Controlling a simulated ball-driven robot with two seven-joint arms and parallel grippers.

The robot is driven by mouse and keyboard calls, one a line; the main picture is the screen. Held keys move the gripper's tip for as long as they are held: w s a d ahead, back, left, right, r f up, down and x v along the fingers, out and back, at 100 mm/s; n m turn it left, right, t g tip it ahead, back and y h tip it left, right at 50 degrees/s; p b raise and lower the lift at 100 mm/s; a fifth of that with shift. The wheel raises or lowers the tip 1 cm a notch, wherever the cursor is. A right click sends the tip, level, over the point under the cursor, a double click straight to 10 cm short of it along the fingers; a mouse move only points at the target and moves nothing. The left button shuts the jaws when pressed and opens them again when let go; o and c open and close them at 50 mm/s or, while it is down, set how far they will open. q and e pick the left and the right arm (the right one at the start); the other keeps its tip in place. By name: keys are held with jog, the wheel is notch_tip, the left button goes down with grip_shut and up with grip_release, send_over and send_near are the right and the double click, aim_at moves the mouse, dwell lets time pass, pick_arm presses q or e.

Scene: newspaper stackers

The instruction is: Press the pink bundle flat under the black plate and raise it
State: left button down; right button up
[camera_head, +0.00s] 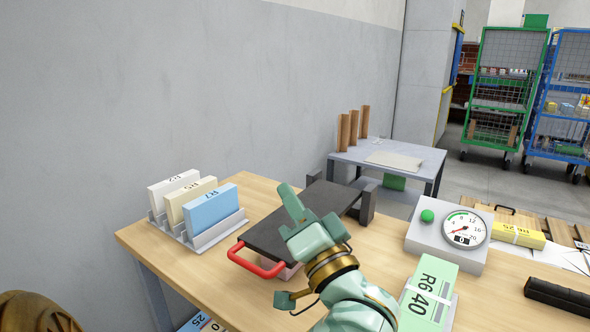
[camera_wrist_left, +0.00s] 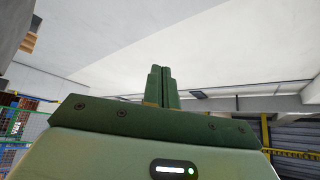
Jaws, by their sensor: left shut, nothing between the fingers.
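The black plate (camera_head: 322,198) with a red handle (camera_head: 256,262) lies on the wooden table, its hinged far end between dark grey blocks (camera_head: 367,204). It looks lowered. A small strip of the pink bundle (camera_head: 289,272) shows under its near edge, beside my arm; the rest is hidden. My left gripper (camera_head: 287,192) is over the plate, fingers pointing up and away; whether it touches the plate I cannot tell. In the left wrist view its two fingers (camera_wrist_left: 161,86) are together with nothing between them. My right gripper is not in view.
A rack (camera_head: 213,231) holds white, cream and blue bundles at the left. A dial scale (camera_head: 447,237), a green bundle (camera_head: 428,291), a yellow bundle (camera_head: 515,234) and a black bar (camera_head: 558,299) are at the right. A grey side table (camera_head: 388,160) stands behind.

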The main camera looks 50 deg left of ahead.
pick_arm(q)
notch_tip(320, 180, down, 9)
jog(key=s, duration=0.2)
jog(key=shift+s+d+r, duration=0.15)
jog(key=shift+s+d, duration=0.1)
jog(key=shift+d, duration=0.1)
